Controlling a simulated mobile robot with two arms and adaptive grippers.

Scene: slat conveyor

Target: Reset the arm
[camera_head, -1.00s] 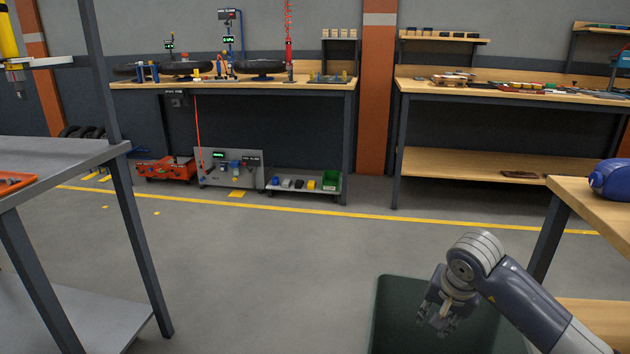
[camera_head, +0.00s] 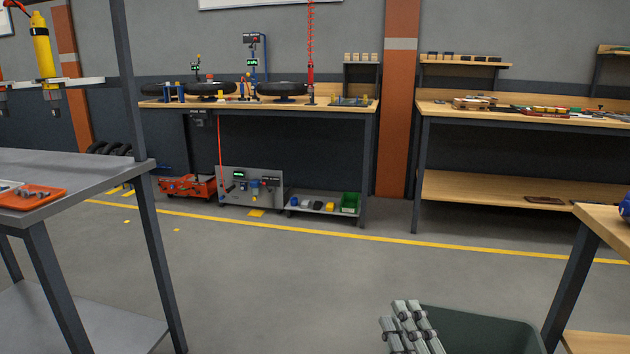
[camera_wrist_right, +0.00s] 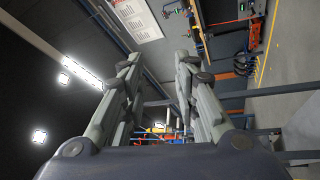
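My right gripper (camera_head: 404,312) shows at the bottom edge of the head view, right of the middle. Its grey fingers point up, and the rest of the arm is below the frame. In the right wrist view the two fingers of the right gripper (camera_wrist_right: 157,60) stand apart with nothing between them, so it is open and empty. The wrist picture is turned on its side and shows ceiling lamps, wall and workshop beyond the fingers. My left gripper is not in view.
A dark green bin (camera_head: 480,325) stands behind and right of the gripper. A grey metal table (camera_head: 75,185) is at the left, a wooden table (camera_head: 608,225) at the right. Workbenches (camera_head: 260,105) line the far wall. The floor (camera_head: 300,270) between is clear.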

